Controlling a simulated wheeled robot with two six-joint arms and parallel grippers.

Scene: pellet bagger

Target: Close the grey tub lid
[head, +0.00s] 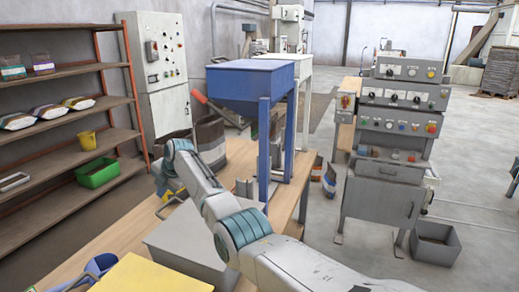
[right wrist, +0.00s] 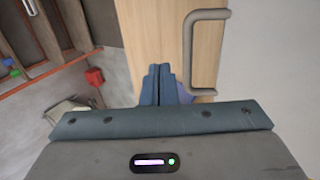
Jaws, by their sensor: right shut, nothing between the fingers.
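The grey tub (head: 185,240) stands on the wooden bench, partly hidden behind my right arm and a yellow panel. A pale bar handle (head: 168,208) shows at its far left edge. In the right wrist view, a plain light grey surface (right wrist: 275,70), likely the lid, fills the right side with the grey handle (right wrist: 192,50) at its edge. I cannot tell how far the lid is open. My right gripper (right wrist: 162,72) is shut and empty, just left of the handle's lower end; contact is unclear. It also shows by the handle in the head view (head: 164,187). My left gripper is not in view.
The blue hopper (head: 252,85) stands on the bench (head: 290,205) beyond my right arm. The yellow panel (head: 150,275) and a blue item (head: 100,265) are in front. Shelving (head: 65,140) stands left, a control machine (head: 385,190) right.

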